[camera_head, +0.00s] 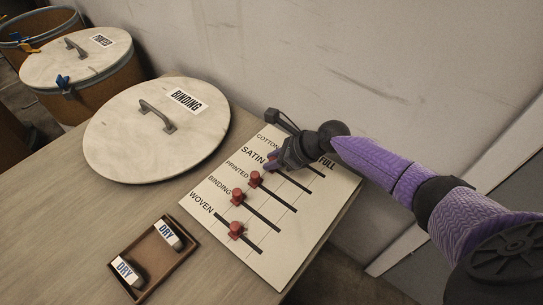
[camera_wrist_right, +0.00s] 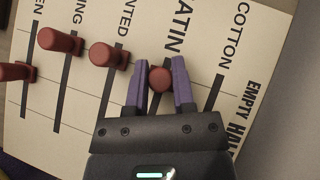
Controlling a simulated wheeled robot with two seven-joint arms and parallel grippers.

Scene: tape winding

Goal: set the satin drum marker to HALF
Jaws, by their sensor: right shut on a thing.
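A cream slider board (camera_head: 270,245) lies on the table, with dark slots labelled COTTON, SATIN, PRINTED, BINDING and WOVEN. My right gripper (camera_head: 277,161) is over the SATIN slot, close to its label. In the right wrist view its purple fingers stand on both sides of the red satin marker (camera_wrist_right: 160,79) and are shut on it. The marker is in the upper part of its slot, toward the label; its exact alignment with the cross lines is unclear. EMPTY and HALF (camera_wrist_right: 236,129) show at the board's edge. The cotton marker is not visible. My left gripper is not in view.
A brown tray (camera_head: 153,291) holds DRY blocks. A round BINDING lid (camera_head: 120,139) lies left of the board. The wall (camera_head: 330,60) is close behind.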

